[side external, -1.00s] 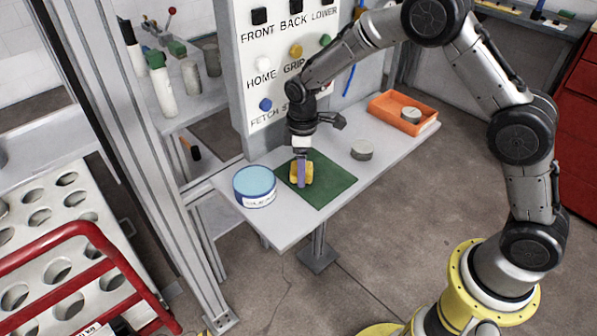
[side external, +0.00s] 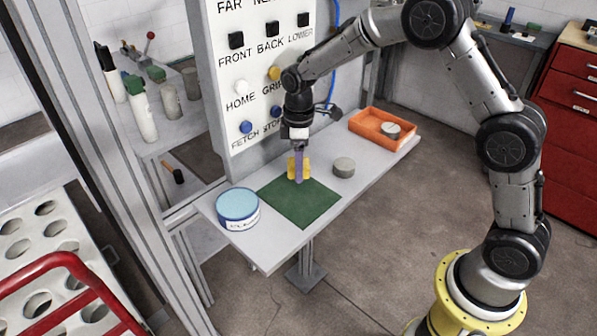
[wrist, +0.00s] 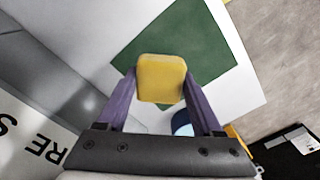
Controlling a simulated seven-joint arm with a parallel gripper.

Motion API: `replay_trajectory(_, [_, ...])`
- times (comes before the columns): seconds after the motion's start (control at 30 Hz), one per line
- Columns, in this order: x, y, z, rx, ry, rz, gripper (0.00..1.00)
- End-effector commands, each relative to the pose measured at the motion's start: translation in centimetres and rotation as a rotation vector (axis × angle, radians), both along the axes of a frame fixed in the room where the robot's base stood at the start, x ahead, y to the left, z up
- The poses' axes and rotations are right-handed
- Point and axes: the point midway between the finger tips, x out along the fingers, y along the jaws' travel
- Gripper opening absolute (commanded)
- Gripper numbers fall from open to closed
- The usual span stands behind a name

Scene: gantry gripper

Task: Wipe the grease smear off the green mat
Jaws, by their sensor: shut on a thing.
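My gripper (side external: 299,178) is shut on a yellow sponge (wrist: 160,78), gripped between its two purple fingers. The sponge also shows on both sides of a finger in the side view (side external: 306,167). It appears to be held above the back edge of the green mat (side external: 300,207); the exact gap is hard to tell. The mat also shows beyond the sponge in the wrist view (wrist: 205,45). I see no grease smear on the visible part of the mat; the sponge and gripper hide some of it.
A blue-topped tub (side external: 238,205) stands left of the mat. A grey round puck (side external: 344,168) sits to its right. An orange tray (side external: 372,134) with another grey puck (side external: 391,131) is at the far right. A labelled button panel (side external: 255,75) rises behind the bench.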

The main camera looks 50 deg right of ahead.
Motion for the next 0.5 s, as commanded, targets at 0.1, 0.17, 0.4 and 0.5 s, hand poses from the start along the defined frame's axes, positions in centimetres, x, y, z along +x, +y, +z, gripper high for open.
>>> replay_trajectory(0.1, [0.0,0.0,1.2,0.001,-0.002,0.0,0.15])
replay_trajectory(0.17, [0.1,0.0,1.7,0.0,-0.003,0.0,0.15])
replay_trajectory(0.4, [0.0,0.0,3.1,0.0,-0.001,0.0,0.15])
replay_trajectory(0.5, [0.0,0.0,3.2,0.0,-0.001,0.0,0.15])
